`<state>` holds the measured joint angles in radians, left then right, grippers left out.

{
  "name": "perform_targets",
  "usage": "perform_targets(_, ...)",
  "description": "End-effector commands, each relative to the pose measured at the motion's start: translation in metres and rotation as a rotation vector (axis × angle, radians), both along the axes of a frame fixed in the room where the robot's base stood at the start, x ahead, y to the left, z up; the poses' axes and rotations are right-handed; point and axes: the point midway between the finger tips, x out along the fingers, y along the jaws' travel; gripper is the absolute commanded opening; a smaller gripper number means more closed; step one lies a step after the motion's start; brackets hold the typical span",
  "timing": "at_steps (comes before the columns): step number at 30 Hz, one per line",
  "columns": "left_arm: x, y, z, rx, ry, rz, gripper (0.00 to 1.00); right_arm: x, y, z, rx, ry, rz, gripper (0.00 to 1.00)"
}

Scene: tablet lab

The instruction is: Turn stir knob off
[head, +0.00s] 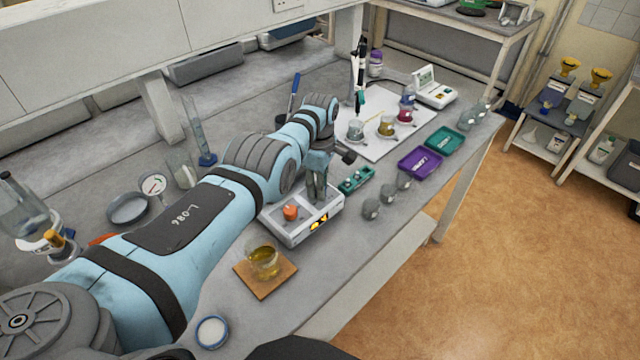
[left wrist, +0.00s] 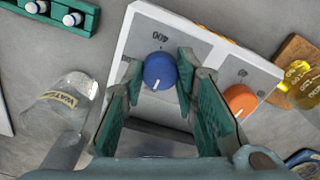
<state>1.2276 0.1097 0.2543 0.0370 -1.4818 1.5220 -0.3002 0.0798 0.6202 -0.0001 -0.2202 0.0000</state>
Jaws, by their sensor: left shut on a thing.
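The white hotplate stirrer (head: 300,233) stands on the bench with a small lit display (head: 319,222) on its front. In the left wrist view its panel has a blue knob (left wrist: 160,72) near a "400" marking and an orange knob (left wrist: 240,100) near a "60" marking. The orange knob also shows in the head view (head: 291,213); there the blue knob is hidden by my gripper. My left gripper (head: 318,196) points down at the panel. In the left wrist view its green-padded fingers (left wrist: 158,66) are shut on the blue knob. My right gripper is not in view.
A beaker of yellow liquid (head: 263,260) stands on a cork board (head: 259,289) before the stirrer. A green vial rack (head: 355,180) and glass bottles (head: 388,194) stand to its right. Purple (head: 420,163) and teal (head: 445,140) trays lie beyond.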

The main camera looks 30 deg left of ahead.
Motion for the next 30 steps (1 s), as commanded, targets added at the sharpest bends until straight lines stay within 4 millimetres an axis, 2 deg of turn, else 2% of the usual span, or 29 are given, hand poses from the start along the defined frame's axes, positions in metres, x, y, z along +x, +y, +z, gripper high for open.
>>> perform_targets(1, -0.0049, -0.0012, -0.0054, -0.003, 0.018, 0.005, 0.0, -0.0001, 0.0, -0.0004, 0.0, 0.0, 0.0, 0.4)
perform_targets(14, -0.0049, -0.0011, -0.0054, -0.002, 0.018, 0.015, 0.0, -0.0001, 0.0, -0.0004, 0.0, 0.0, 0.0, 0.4)
perform_targets(15, -0.0049, -0.0011, -0.0054, -0.002, 0.018, 0.015, 0.32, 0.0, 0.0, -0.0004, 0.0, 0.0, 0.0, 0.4)
perform_targets(18, -0.004, -0.0008, -0.0046, -0.002, 0.015, 0.015, 0.48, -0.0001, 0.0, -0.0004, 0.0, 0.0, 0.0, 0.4)
perform_targets(30, -0.0004, 0.0, 0.0039, 0.0, 0.004, 0.015, 0.48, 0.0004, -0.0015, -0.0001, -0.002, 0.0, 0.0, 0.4)
